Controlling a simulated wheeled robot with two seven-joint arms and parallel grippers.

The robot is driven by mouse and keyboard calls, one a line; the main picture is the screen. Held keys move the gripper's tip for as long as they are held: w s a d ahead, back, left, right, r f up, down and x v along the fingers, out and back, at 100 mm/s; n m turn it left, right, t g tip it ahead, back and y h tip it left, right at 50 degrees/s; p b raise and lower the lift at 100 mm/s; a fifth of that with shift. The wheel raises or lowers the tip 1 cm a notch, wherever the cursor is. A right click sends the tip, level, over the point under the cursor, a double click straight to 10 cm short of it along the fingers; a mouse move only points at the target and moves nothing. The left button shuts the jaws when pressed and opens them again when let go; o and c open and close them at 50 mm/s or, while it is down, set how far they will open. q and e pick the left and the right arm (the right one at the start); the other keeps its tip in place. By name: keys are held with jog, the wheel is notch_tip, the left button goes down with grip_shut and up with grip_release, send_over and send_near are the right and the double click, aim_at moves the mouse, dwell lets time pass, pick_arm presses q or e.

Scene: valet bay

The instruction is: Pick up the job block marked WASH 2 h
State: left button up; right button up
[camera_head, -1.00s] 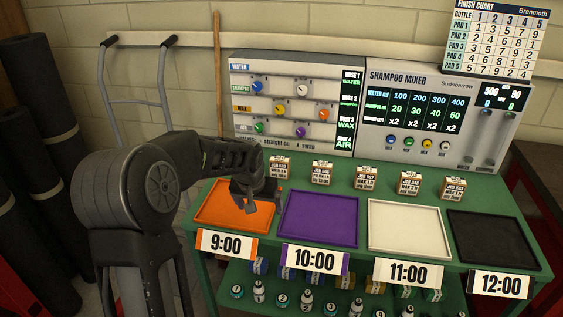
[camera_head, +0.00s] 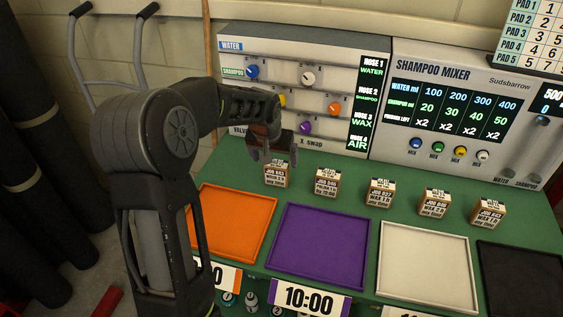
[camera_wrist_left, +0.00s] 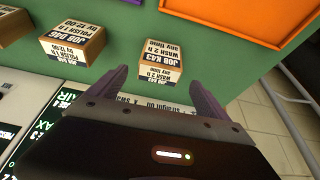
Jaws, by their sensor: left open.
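The job block marked WASH 2 h (camera_head: 276,174) is a small tan and white block, leftmost in the row on the green bench in the head view. In the left wrist view the block (camera_wrist_left: 160,62) shows upside-down print reading JOB K43, WASH 2 h, any time. My left gripper (camera_head: 265,154) is open above and just behind this block. In the left wrist view its two fingers point toward the block's near left and right sides, with nothing held. Contact with the block cannot be told. My right gripper is not in view.
A POLISH block (camera_wrist_left: 73,43) stands beside it, with more job blocks (camera_head: 379,192) farther right. Orange (camera_head: 197,225), purple (camera_head: 276,262) and white (camera_head: 385,262) trays lie in front. The hose panel (camera_head: 290,62) and shampoo mixer (camera_head: 440,165) stand close behind the row.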

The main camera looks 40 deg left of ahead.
aim_at(278, 170)
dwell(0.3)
pick_arm(q)
jog(key=shift+x, duration=1.3)
jog(key=p+x, duration=0.1)
jog(key=x, duration=0.4)
jog(key=shift+d+f+p, duration=0.1)
jog(key=shift+f+p, duration=0.05)
jog(key=shift+p, duration=0.2)
jog(key=shift+c, duration=0.2)
